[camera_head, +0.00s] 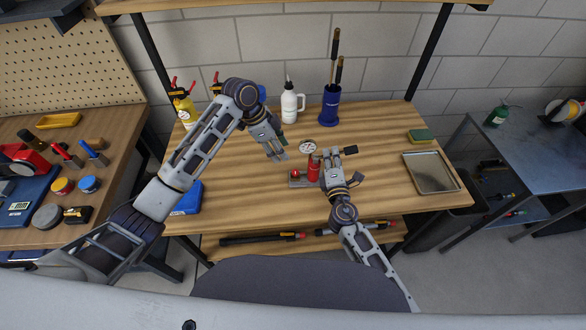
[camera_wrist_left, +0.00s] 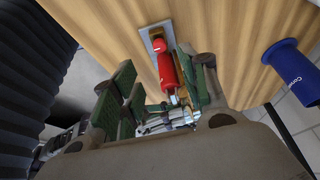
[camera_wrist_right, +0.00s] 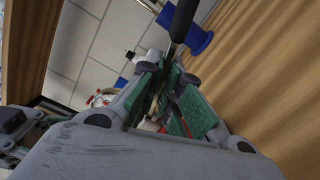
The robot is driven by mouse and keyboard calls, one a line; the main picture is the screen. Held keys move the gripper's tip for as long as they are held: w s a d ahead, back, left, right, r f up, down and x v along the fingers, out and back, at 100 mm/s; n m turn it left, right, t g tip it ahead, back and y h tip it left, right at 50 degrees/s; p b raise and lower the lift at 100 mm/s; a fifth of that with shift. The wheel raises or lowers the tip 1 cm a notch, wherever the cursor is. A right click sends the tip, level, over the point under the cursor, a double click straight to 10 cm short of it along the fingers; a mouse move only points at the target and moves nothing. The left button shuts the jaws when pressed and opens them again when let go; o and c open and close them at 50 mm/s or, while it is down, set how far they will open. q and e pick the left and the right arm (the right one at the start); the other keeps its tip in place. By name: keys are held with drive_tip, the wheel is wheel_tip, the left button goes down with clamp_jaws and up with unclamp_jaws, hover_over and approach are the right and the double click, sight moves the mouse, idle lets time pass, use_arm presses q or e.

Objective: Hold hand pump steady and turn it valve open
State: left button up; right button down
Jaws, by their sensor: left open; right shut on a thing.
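The hand pump has a red cylinder (camera_head: 313,167) on a grey base plate (camera_head: 296,181), near the middle of the wooden table. A round white gauge (camera_head: 307,146) shows behind it. My right gripper (camera_head: 327,163) is shut on the pump from the right; its fingers hide part of the body. A dark handle (camera_wrist_right: 183,18) rises past its fingers in the right wrist view. My left gripper (camera_head: 279,152) is open and empty, above the table left of the pump. The left wrist view shows the red cylinder (camera_wrist_left: 168,74) beyond its open fingers. I cannot make out the valve clearly.
A white bottle (camera_head: 290,106) and a blue brush holder (camera_head: 330,107) stand at the back. A yellow bottle (camera_head: 184,110) stands back left. A blue bin (camera_head: 187,199) sits front left. The table's front middle is clear.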

sight(295, 171)
use_arm(q)
drive_tip(key=shift+x, duration=5.95)
clamp_jaws()
